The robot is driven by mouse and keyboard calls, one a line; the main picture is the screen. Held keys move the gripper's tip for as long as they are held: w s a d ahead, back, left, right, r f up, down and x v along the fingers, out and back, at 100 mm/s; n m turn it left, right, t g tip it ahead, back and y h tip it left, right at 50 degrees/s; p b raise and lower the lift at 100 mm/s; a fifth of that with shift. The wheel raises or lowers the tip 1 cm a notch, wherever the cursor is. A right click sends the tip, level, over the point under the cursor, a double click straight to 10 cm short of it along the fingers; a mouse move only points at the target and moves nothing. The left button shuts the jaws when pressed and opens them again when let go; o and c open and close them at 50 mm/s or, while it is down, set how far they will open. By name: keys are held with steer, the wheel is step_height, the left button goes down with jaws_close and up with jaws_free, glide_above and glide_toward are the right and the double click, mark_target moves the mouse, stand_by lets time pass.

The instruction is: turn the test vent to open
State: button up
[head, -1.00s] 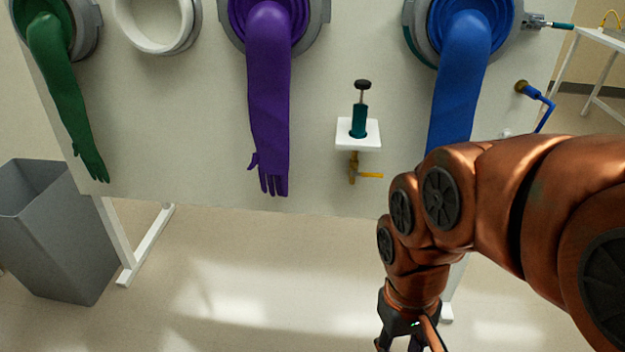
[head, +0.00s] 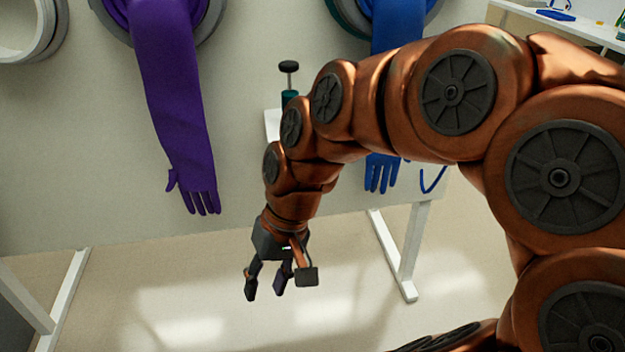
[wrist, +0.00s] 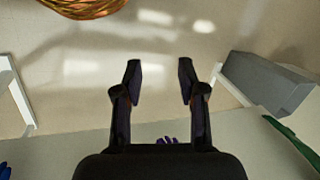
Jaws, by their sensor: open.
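My gripper (head: 266,286) hangs in front of the panel, below the purple glove's hand level, fingers pointing down. It is open and empty; the wrist view shows its two fingers (wrist: 159,80) apart over bare floor. A teal cylinder with a black knob (head: 289,93) stands on a small white bracket (head: 272,124) on the panel, above my gripper. The brass valve with a yellow lever under that bracket is hidden behind my arm now. I cannot tell which fitting is the test vent. A blue bent pipe (head: 434,182) shows partly at the right.
A purple glove (head: 178,100) hangs left of my arm, a blue glove (head: 382,172) behind it. White stand legs (head: 400,250) reach the floor. A grey bin (wrist: 270,80) and a green glove (wrist: 293,143) show in the wrist view. The floor below my gripper is clear.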

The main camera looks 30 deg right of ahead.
steer(key=w+d+f+m+t+y+b, duration=0.2)
steer(key=w+d+m+t+b, duration=0.15)
steer(key=w, duration=0.45)
steer(key=w+d+f+m+t+y+b, duration=0.1)
steer(key=w+d+m+t+y+b, duration=0.15)
steer(key=w+d+b, duration=0.4)
steer(key=w+d+f+m+t+h+b, duration=0.1)
steer(key=w+d+f+m+t+b, duration=0.2)
steer(key=d, duration=0.8)
steer(key=w+d+f+m+t+h+b, duration=0.15)
steer(key=w+d+m+t+b, duration=0.3)
steer(key=d, duration=0.65)
steer(key=shift+m+t, duration=0.35)
steer(key=shift+t, duration=0.3)
steer(key=shift+a+r+x, duration=0.1)
steer(key=shift+r+x, duration=0.05)
steer(key=shift+x, duration=1)
steer(key=shift+a+r+x, duration=0.1)
steer(key=shift+r+x, duration=0.05)
steer(key=shift+x, duration=1)
steer(key=shift+a+r+x, duration=0.1)
steer(key=shift+r+x, duration=0.05)
steer(key=shift+x, duration=1)
jaws_close()
